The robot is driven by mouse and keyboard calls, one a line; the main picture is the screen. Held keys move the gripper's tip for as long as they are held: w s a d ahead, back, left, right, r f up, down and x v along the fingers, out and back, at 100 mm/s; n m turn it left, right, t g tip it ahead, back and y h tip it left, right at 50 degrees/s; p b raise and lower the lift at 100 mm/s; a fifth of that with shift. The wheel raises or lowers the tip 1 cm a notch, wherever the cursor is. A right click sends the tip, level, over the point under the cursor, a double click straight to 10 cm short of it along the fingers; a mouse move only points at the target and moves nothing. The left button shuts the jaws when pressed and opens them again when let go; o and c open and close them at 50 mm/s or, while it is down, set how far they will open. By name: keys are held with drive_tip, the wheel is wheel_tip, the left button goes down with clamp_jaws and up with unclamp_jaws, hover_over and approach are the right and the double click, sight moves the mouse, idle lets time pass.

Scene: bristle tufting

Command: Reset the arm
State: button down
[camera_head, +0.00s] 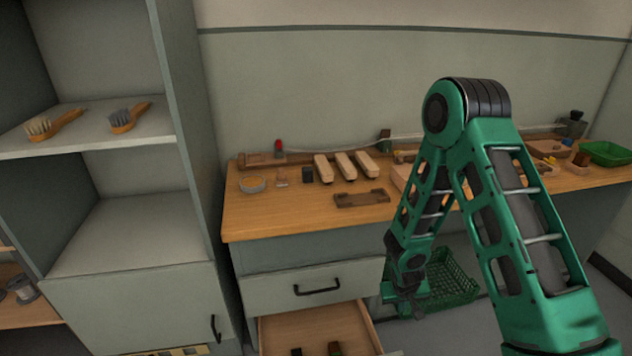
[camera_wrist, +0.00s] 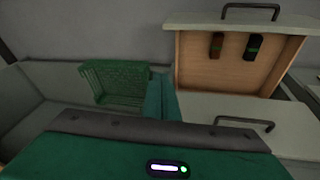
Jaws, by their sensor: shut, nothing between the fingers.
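My green arm rises on the right of the head view and bends down at its elbow. My gripper (camera_head: 412,308) hangs low in front of the workbench, right of the open drawer (camera_head: 305,325) and in front of the green crate (camera_head: 450,280). In the wrist view, my gripper (camera_wrist: 161,97) points away from the camera, its fingers together and empty. The open drawer (camera_wrist: 200,75) shows there at upper right, holding two small dark items (camera_wrist: 217,45). The green crate (camera_wrist: 115,82) is left of my gripper, apparently apart from it.
The workbench (camera_head: 260,222) carries wooden blocks (camera_head: 345,166), a small wooden tray (camera_head: 362,198) and a green bin (camera_head: 606,153). A shelf unit (camera_head: 110,235) at left holds two brushes (camera_head: 128,117). The drawer juts out beside my gripper.

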drive_tip(key=s+d+r+m+g, duration=0.1)
drive_tip(key=s+d+r, duration=0.2)
drive_tip(key=d+r, duration=0.35)
drive_tip(key=s+d+r+m, duration=0.2)
drive_tip(key=s+d+r, duration=0.15)
drive_tip(key=r, duration=0.65)
drive_tip(key=s+d+r+m+g, duration=0.1)
drive_tip(key=s+d+r, duration=0.3)
drive_tip(key=r, duration=0.5)
drive_tip(key=s+r+m, duration=0.1)
drive_tip(key=s+r, duration=0.3)
drive_tip(key=s, duration=0.3)
drive_tip(key=s+r+y, duration=0.1)
drive_tip(key=s+r, duration=0.3)
drive_tip(key=s, duration=0.3)
drive_tip(key=s+r+m+g+y, duration=0.1)
drive_tip(key=s+r, duration=0.3)
drive_tip(key=s, duration=0.3)
drive_tip(key=shift+s+d+r+m, duration=0.15)
drive_tip(key=shift+m, duration=0.15)
drive_tip(key=shift+w+f, duration=0.25)
drive_tip(key=shift+w, duration=0.35)
